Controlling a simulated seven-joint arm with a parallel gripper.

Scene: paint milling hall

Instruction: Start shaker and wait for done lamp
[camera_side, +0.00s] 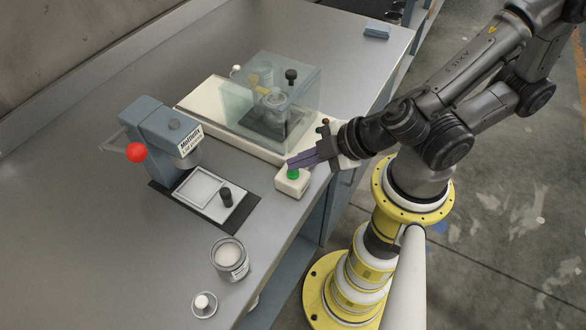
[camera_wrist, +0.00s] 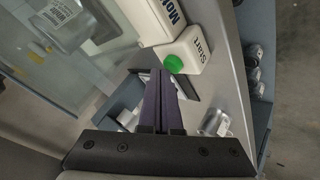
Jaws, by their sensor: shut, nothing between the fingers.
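The shaker is a white machine (camera_side: 205,100) with a clear cover (camera_side: 290,90) over its platform, where a can (camera_side: 274,98) stands under a dark clamp knob. A small white box (camera_side: 292,186) with a green button (camera_side: 293,174) sits at its front; the box reads "Start" in the wrist view (camera_wrist: 190,48). My gripper (camera_side: 290,163) is shut and empty, its purple fingers just above the button. In the wrist view the fingertips (camera_wrist: 159,73) are beside the green button (camera_wrist: 173,64); I cannot tell whether they touch. I cannot make out a lit done lamp.
A blue-grey press (camera_side: 160,130) with a red ball handle (camera_side: 136,152) stands left. In front are a plate with a black knob (camera_side: 227,196), an open can (camera_side: 229,258) and a white-knobbed lid (camera_side: 203,305). A blue block (camera_side: 377,31) lies at the back.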

